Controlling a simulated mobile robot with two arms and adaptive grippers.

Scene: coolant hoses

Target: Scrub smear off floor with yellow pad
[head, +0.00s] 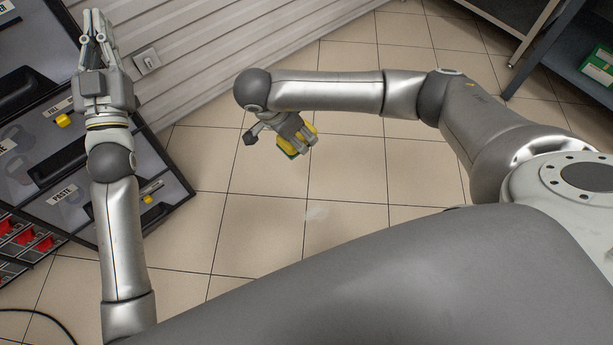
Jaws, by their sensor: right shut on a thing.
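My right gripper (272,128) is shut on the yellow pad (305,136), which has a dark green side facing down. It holds the pad over the tiled floor (270,230), near the middle of the head view; I cannot tell whether the pad touches the floor. A faint whitish smear (317,213) lies on the tiles below and slightly right of the pad in the picture, apart from it. My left gripper (93,24) is at the upper left, away from the pad and smear, pointing up in the picture. Its fingers look close together, but whether they are open is unclear.
A dark cabinet with labelled panels (90,215) and red bins (22,238) stands on the left. A slatted light wall panel (215,50) runs behind. A shelf with a green box (598,67) is at the upper right. A dark cable (40,314) lies at lower left. The floor around the smear is clear.

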